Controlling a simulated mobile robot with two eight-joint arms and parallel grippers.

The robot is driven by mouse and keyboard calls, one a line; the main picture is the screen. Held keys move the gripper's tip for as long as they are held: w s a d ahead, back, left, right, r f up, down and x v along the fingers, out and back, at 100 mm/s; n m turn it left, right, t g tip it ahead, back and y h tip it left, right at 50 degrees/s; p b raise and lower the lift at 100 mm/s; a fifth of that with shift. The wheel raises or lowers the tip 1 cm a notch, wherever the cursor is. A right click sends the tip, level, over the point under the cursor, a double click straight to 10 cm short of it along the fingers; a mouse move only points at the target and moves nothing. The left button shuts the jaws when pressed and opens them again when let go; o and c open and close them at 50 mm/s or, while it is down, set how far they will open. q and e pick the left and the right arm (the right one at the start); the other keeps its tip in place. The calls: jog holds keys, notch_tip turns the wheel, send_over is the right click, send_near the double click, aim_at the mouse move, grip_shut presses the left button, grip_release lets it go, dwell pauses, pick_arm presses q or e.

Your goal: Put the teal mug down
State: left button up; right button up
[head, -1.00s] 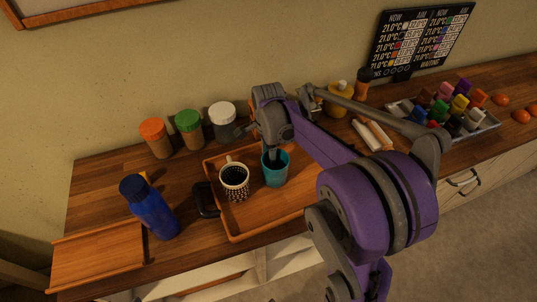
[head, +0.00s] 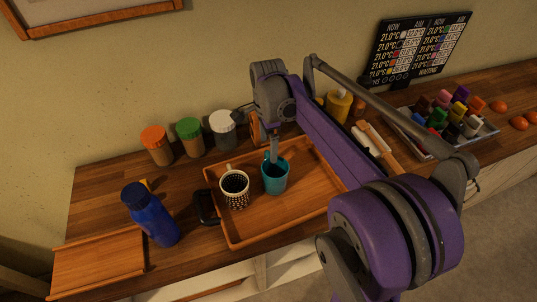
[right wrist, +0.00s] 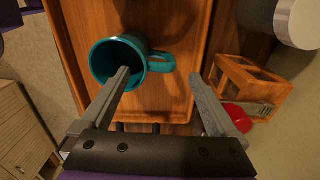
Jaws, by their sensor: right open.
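The teal mug (head: 275,180) stands upright in the wooden tray (head: 235,241), right of a black-and-white patterned mug (head: 235,190). My right gripper (head: 272,152) is just above the teal mug, pointing down. In the right wrist view the gripper (right wrist: 160,78) is open. One finger overlaps the mouth of the teal mug (right wrist: 104,50), and the mug's handle shows between the fingers. I cannot tell whether that finger reaches inside the mug. The other finger is clear of it. My left gripper is not in view.
Jars with orange (head: 154,133), green (head: 187,125) and white lids stand behind the tray. A blue bottle (head: 150,215) and a small black object (head: 205,207) are on its left. A wooden box-like object (right wrist: 250,85) is close to the gripper. The tray's right part looks bare.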

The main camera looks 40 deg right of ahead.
jog(key=shift+r, duration=1.7)
